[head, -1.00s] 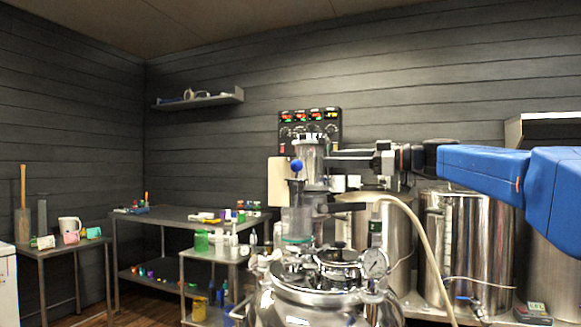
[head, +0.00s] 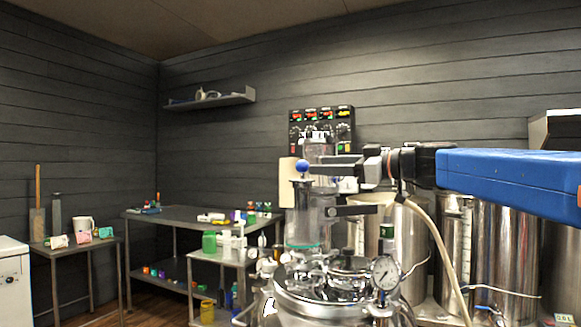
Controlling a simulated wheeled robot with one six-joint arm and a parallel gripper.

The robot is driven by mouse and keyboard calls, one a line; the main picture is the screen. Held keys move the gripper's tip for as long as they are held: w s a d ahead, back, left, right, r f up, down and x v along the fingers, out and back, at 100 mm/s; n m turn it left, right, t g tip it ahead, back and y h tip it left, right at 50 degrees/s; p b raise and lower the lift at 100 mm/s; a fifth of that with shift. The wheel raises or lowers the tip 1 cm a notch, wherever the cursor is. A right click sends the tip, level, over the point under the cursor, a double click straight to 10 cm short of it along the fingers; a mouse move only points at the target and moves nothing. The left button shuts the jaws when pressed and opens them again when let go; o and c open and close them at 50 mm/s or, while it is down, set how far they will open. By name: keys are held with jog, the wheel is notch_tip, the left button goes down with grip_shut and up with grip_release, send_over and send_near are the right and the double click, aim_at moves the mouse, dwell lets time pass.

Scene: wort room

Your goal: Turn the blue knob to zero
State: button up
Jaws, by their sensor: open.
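A round blue ball-shaped knob (head: 302,168) shows in the head view, on top of a clear upright cylinder (head: 304,215) above the steel vessel. My gripper (head: 314,166) comes in from the right at the height of the ball. Its grey fingers point left, are open, and end close beside the ball; I cannot tell whether they touch it. Behind, a black control panel (head: 322,122) on the wall has lit displays and several dials. The dials' settings and knob colours are too small to read, and part of the panel is hidden. No zero mark is readable.
A shiny steel vessel (head: 330,302) with a round gauge (head: 385,272) stands in front. A pale hose (head: 440,250) hangs below my arm. Steel tanks (head: 500,250) stand at the right. Tables with small items (head: 180,218) stand at the left.

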aim_at(302, 166)
jog(key=x, duration=1.1)
jog(key=shift+a, duration=0.2)
jog(key=c, duration=1.1)
jog(key=shift+o, duration=0.2)
